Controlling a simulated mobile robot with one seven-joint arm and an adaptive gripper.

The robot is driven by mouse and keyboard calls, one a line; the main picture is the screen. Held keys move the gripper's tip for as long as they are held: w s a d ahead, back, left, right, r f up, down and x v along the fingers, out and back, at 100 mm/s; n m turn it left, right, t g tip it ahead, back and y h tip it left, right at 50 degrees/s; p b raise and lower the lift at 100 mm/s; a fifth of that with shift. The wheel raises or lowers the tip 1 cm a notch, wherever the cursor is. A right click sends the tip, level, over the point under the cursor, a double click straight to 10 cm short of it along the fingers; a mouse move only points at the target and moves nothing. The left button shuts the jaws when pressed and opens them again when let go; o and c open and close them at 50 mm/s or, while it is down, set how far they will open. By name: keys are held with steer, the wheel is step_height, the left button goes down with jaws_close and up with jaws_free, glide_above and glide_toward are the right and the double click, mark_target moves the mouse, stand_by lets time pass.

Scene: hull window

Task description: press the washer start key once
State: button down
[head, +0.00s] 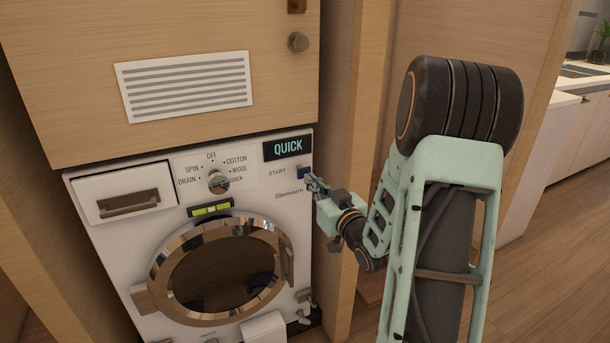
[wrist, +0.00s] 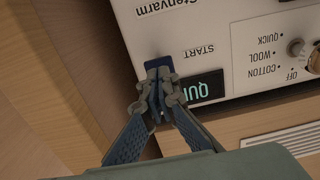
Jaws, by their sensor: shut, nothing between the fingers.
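The white washer (head: 110,250) stands in a wooden alcove. Its small blue start key (head: 304,172) is at the upper right of the panel, right of the printed word START. The key also shows in the wrist view (wrist: 158,63), beyond my fingertips. My gripper (head: 316,184) is shut and empty, its fingertips at the key and partly covering it. In the wrist view the fingertips (wrist: 157,85) overlap the key's lower part; whether they touch it I cannot tell. The display (head: 288,148) reads QUICK, and the dial (head: 218,182) points toward QUICK.
A wooden cabinet door with a round knob (head: 298,42) and a slatted vent (head: 185,86) is above the washer. A wooden side panel (head: 350,130) stands close to the right of the key. The round washer door (head: 165,265) is shut below the panel.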

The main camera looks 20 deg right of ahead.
steer(key=shift+w, duration=0.1)
steer(key=shift+w+b, duration=0.3)
steer(key=shift+w, duration=0.9)
stand_by(0.4)
steer(key=shift+s+b, duration=0.4)
steer(key=shift+s, duration=0.9)
steer(key=s, duration=0.5)
steer(key=shift+d+b, duration=0.1)
steer(key=shift+b, duration=0.25)
